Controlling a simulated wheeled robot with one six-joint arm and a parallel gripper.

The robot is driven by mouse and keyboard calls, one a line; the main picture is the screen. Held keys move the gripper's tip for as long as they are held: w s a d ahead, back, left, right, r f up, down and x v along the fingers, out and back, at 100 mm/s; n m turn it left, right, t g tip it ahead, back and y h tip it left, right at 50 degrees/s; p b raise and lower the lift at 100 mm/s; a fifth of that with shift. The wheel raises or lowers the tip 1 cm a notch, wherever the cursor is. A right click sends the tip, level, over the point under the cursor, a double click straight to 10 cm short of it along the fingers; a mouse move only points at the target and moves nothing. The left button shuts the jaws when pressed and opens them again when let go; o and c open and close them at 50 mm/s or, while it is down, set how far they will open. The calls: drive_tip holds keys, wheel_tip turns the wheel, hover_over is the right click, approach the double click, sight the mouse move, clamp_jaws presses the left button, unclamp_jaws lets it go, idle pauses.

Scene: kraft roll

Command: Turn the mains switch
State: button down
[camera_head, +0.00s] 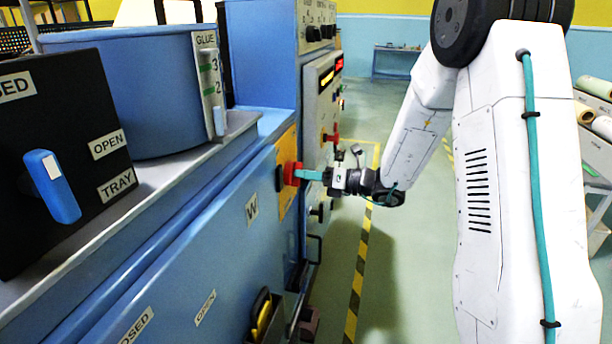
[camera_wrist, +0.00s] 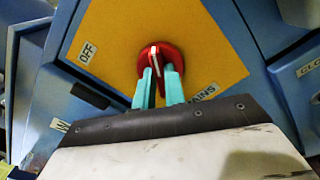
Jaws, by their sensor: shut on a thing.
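The mains switch is a round red knob (camera_wrist: 160,56) with a white line, on a yellow plate (camera_wrist: 215,45) on the blue machine. In the wrist view its white line points nearly straight up, between the OFF label (camera_wrist: 87,53) and the partly hidden MAINS label (camera_wrist: 203,93). The knob also shows in the head view (camera_head: 291,174) at the machine's side. My gripper (camera_wrist: 159,75) has two teal fingers shut on the knob's raised grip, one on each side. In the head view my gripper (camera_head: 308,174) reaches the knob from the right.
Another red handle (camera_head: 331,137) and several dark knobs lie on the grey panel (camera_head: 318,100) beyond. A blue lever (camera_head: 52,186) is on a black box at left. A yellow-handled part (camera_head: 262,315) sticks out below. Floor is open beyond the striped line (camera_head: 357,290).

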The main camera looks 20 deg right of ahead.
drive_tip(key=shift+m, duration=1.1)
drive_tip(key=shift+w, duration=0.1)
drive_tip(key=c, duration=1.5)
unclamp_jaws()
drive_tip(key=shift+o, duration=0.2)
drive_tip(key=v, duration=0.8)
